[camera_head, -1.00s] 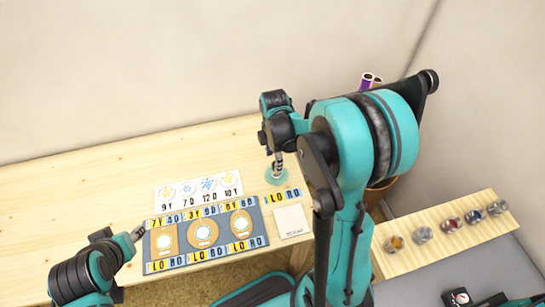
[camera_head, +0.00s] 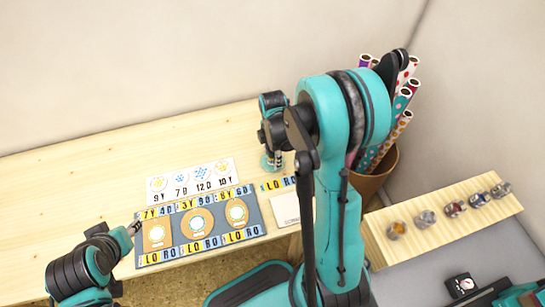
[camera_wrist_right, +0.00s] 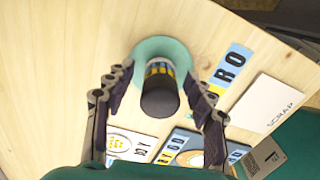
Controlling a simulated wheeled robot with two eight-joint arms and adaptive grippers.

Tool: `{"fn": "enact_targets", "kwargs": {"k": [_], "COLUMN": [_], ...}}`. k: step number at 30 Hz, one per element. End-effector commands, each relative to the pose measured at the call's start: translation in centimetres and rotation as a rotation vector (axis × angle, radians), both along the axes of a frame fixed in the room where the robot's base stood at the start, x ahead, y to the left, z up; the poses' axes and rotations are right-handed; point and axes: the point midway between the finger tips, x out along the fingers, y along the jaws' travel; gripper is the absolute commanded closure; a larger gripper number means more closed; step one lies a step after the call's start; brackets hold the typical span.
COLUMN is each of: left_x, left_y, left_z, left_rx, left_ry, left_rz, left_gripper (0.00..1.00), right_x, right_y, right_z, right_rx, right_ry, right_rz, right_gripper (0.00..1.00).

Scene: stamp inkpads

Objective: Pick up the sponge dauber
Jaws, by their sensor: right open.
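The sponge dauber (camera_wrist_right: 160,92) looks like a short cylinder with a dark top and a yellow-and-dark band. It stands on a round teal mat (camera_wrist_right: 179,48) in the right wrist view. My right gripper (camera_wrist_right: 157,80) is open, with one finger on each side of the dauber and gaps showing between. In the head view my right gripper (camera_head: 272,155) is over the teal mat, and the arm largely hides the dauber. My left gripper (camera_head: 135,228) is at the left edge of the blue-grey board; its jaw opening is too small to read.
The blue-grey board (camera_head: 174,225) has round pads and number strips. A white card (camera_head: 235,164) lies behind it, and a scrap card (camera_head: 286,209) right of it. A wooden shelf (camera_head: 440,228) holds several jars. A bin (camera_head: 370,185) holds patterned rolls. The table's left is clear.

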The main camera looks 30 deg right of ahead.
Motion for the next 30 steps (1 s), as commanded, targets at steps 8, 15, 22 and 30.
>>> {"fn": "enact_targets", "kwargs": {"k": [8,15,22,30], "left_x": [0.0,0.0,0.0,0.0], "left_y": [0.0,0.0,0.0,0.0], "left_z": [0.1,0.1,0.5,2.8], "left_rx": [0.0,0.0,0.0,0.0], "left_ry": [0.0,0.0,0.0,0.0], "left_rz": [0.0,0.0,0.0,0.0], "left_gripper": [0.6,0.6,0.6,0.6], "right_x": [0.0,0.0,0.0,-0.2], "right_y": [0.0,0.0,0.0,-0.1], "right_z": [0.1,0.1,0.9,4.9], "right_rx": [0.0,0.0,0.0,0.0], "right_ry": [0.0,0.0,0.0,0.0], "right_rz": [0.0,0.0,0.0,-0.002], "right_gripper": [0.97,0.97,0.97,0.97]}}
